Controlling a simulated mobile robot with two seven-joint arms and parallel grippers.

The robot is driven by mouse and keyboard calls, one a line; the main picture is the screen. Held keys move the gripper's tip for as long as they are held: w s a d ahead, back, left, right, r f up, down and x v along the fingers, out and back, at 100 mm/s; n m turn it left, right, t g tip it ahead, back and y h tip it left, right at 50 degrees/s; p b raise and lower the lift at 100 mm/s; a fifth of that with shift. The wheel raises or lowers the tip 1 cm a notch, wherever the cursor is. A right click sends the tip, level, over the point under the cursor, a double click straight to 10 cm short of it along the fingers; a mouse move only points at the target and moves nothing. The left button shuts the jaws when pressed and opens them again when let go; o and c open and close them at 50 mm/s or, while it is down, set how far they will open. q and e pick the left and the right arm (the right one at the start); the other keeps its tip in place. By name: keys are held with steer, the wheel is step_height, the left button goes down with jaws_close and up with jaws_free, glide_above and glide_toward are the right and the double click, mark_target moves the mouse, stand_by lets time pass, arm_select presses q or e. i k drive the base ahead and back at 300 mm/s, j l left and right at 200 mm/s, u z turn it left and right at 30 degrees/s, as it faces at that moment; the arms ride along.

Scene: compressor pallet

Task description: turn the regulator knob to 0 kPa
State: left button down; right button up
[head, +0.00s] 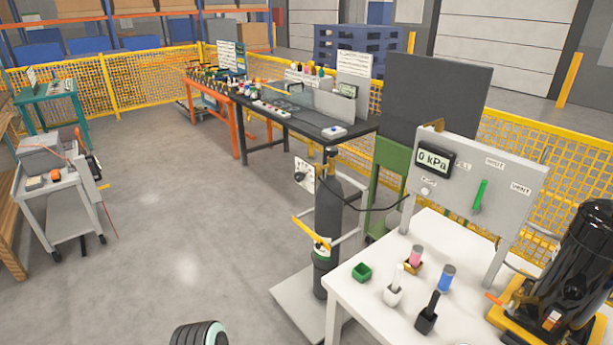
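A grey panel (452,199) stands on posts at the back of the white table on the right. Its black display (433,161) reads 0 kPa. A small pale round knob (426,191) sits just below the display, with a small label above it; it looks like the regulator knob. Its pointer or marks are too small to read. A green lever handle (480,195) is upright on the panel to the right. Neither of my grippers is in view, and nothing touches the knob.
The white table (375,303) holds several small cups and bottles in front of the panel. A dark gas cylinder (328,225) stands on its left, with a black hose toward the panel. A black tank (583,260) on a yellow base is at the right. Open floor (190,220) lies left.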

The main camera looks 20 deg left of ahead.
mark_target(299, 176)
steer(key=i+j, duration=0.15)
steer(key=j, duration=0.2)
steer(key=i+j+z, duration=0.1)
steer(key=j, duration=0.25)
steer(key=i+j, duration=0.25)
steer(key=i+j+z, duration=0.1)
steer(key=j, duration=0.35)
steer(key=i+j+z, duration=0.1)
steer(key=j, duration=0.3)
steer(key=i, duration=0.1)
